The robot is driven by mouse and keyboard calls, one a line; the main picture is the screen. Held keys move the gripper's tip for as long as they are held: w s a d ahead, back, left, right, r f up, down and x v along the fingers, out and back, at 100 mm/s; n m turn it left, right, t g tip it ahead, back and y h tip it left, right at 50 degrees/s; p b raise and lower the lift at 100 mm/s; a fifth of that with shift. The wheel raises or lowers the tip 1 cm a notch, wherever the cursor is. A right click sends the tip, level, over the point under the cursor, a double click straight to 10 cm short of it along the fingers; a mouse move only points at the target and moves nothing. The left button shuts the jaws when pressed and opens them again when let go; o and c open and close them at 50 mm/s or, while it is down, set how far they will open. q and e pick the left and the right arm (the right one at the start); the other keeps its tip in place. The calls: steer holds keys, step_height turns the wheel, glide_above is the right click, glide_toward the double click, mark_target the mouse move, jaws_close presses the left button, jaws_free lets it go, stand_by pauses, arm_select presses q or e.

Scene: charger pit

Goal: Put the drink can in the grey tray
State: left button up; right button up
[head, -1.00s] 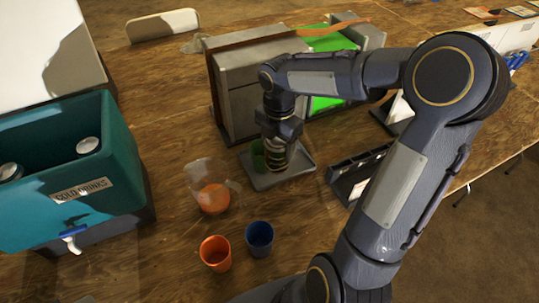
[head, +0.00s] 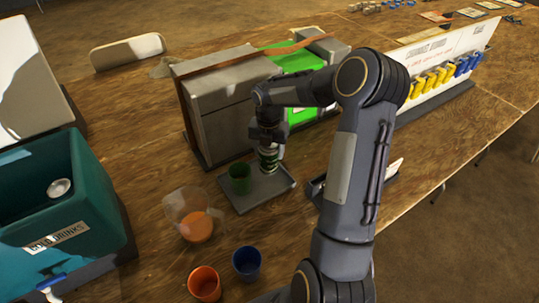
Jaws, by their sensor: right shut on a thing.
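The drink can (head: 268,160) is upright, with a dark green band and pale metal ends, over the right part of the grey tray (head: 246,205). My right gripper (head: 267,146) is above the tray and shut on the upper part of the can. The can's base is at or just above the tray floor; I cannot tell if it touches. My left gripper is not in view.
A jug with orange drink (head: 194,219), an orange cup (head: 204,283) and a blue cup (head: 246,262) stand in front of the tray. A grey machine (head: 225,105) is behind it. A teal cooler (head: 60,225) is at left.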

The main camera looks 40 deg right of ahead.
steer(key=shift+w+d+f, duration=0.25)
steer(key=shift+d+f, duration=0.05)
steer(key=shift+f, duration=0.15)
steer(key=shift+w+d+f, duration=0.2)
steer(key=shift+d+f, duration=0.05)
steer(key=shift+f, duration=1.75)
steer(key=shift+f, duration=0.1)
steer(key=o, duration=1.2)
